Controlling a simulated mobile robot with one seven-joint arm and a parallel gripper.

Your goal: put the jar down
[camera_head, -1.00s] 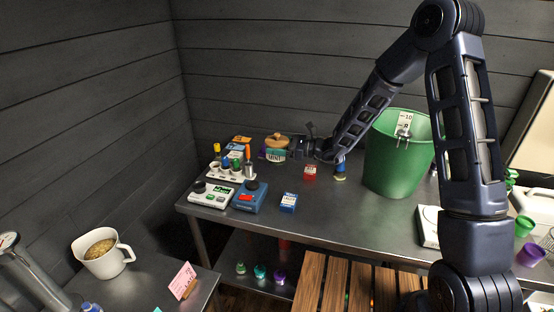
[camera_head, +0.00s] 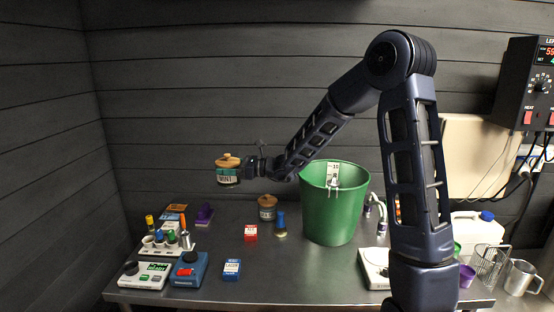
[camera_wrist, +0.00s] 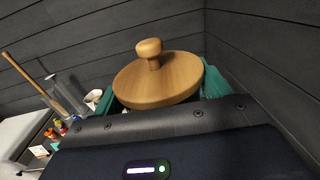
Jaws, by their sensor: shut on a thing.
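The jar (camera_head: 228,175) has a wooden lid with a knob and a label that reads MINT. My gripper (camera_head: 246,167) is shut on it and holds it upright in the air, well above the left part of the metal bench (camera_head: 330,268). In the wrist view the jar's wooden lid (camera_wrist: 160,80) fills the middle, with green on either side of it. The lower part of the jar is hidden there by my gripper's body.
A second wooden-lidded jar (camera_head: 267,208) stands on the bench left of the green bucket (camera_head: 332,215). A red box (camera_head: 250,232), a blue box (camera_head: 232,268), a blue device (camera_head: 189,270) and a white device (camera_head: 146,275) stand around. Bare bench lies right of the blue box.

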